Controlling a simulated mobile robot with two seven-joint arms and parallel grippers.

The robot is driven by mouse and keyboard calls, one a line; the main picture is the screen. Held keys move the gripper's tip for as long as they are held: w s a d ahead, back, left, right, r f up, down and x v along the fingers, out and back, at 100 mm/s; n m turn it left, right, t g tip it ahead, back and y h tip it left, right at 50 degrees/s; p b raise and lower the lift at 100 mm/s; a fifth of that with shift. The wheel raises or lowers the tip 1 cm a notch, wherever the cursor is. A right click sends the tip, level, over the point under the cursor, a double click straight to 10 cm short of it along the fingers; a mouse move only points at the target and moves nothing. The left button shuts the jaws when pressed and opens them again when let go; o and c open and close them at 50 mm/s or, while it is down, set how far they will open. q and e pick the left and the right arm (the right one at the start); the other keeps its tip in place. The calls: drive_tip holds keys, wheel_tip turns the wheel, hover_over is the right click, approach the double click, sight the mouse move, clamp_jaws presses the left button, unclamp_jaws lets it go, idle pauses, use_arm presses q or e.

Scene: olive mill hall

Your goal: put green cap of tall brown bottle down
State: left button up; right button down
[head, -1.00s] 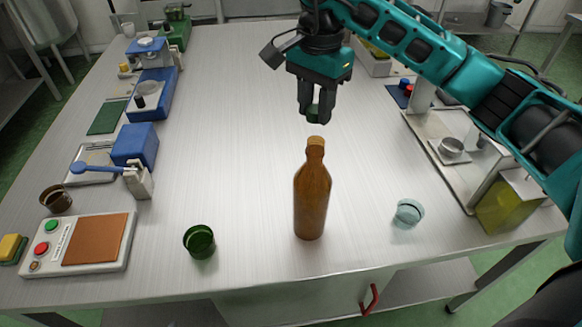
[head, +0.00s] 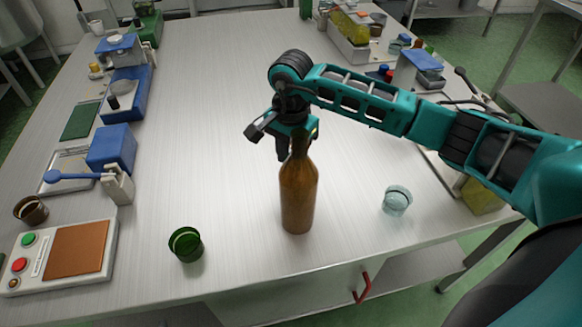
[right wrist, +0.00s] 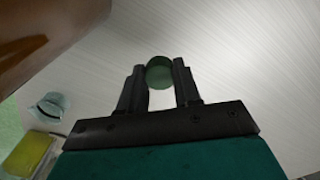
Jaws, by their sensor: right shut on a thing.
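The tall brown bottle (head: 298,195) stands upright near the front of the metal table; in the right wrist view its side (right wrist: 60,35) fills the upper left corner. My right gripper (head: 285,152) is just behind the bottle's neck in the head view, partly covered by it. In the right wrist view the gripper is shut on the green cap (right wrist: 160,73), which sits between the fingertips. The bottle and gripper hide the cap in the head view. I cannot tell whether the cap touches the table. My left gripper is not in view.
A green cup (head: 186,246) stands left of the bottle and a clear bluish cup (head: 397,201) to its right. A scale with a brown plate (head: 78,250) and blue devices (head: 112,147) line the left edge. The table's middle is bare.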

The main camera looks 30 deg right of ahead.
drive_tip(key=shift+f, duration=2.15)
drive_tip(key=shift+f+b, duration=0.1)
drive_tip(key=shift+b, duration=0.2)
drive_tip(key=c, duration=0.8)
unclamp_jaws()
wheel_tip(320, 180, up, 12)
drive_tip(key=shift+r+p, duration=0.15)
drive_tip(key=shift+p, duration=0.15)
